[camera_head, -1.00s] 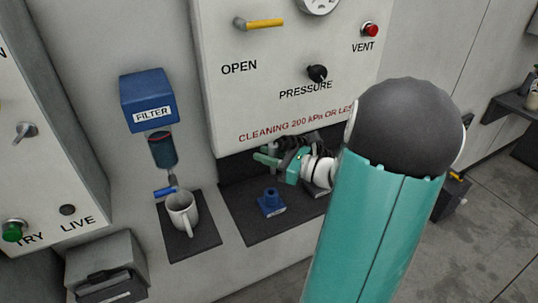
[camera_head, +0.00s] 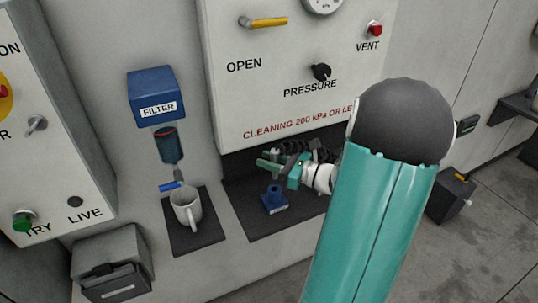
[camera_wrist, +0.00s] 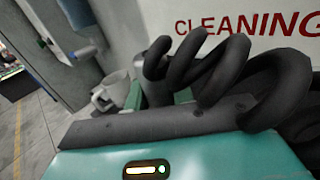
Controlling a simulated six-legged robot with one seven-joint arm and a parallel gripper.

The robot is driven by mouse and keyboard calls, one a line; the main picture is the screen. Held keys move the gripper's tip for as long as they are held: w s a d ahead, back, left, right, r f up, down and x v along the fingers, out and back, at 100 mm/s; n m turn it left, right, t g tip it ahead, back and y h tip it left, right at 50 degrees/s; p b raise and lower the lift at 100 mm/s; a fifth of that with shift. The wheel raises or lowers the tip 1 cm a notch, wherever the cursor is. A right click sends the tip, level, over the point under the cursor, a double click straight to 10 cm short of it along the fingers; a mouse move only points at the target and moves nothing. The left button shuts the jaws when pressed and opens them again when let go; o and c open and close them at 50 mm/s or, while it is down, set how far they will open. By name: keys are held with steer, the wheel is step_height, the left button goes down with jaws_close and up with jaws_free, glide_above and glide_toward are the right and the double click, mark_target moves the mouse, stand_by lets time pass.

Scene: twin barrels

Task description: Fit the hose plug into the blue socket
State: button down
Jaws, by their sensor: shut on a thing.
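The blue socket (camera_head: 275,201) stands upright on the dark shelf mat below the cleaning panel in the head view. My gripper (camera_head: 275,164) is above it and slightly behind or beside it; the exact gap is hard to judge. The gripper is shut on the hose plug (camera_wrist: 159,84), a dark grey piece seen beyond the gripper body in the wrist view. The black coiled hose (camera_wrist: 205,60) runs from it to the right. My gripper hides much of the plug in the head view, and the socket is not clear in the wrist view.
A white mug (camera_head: 186,208) stands on a mat to the left, under the blue filter (camera_head: 153,95) and its small blue tap (camera_head: 171,187). The cleaning panel (camera_head: 290,75) overhangs the back. A grey box (camera_head: 112,262) sits at lower left.

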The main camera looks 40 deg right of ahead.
mark_target(269, 187)
steer(key=shift+f, duration=1.6)
steer(key=shift+f, duration=2.55)
steer(key=c, duration=1.1)
jaws_free()
steer(key=v, duration=1.3)
steer(key=shift+s+d, duration=0.15)
steer(key=shift+s, duration=0.2)
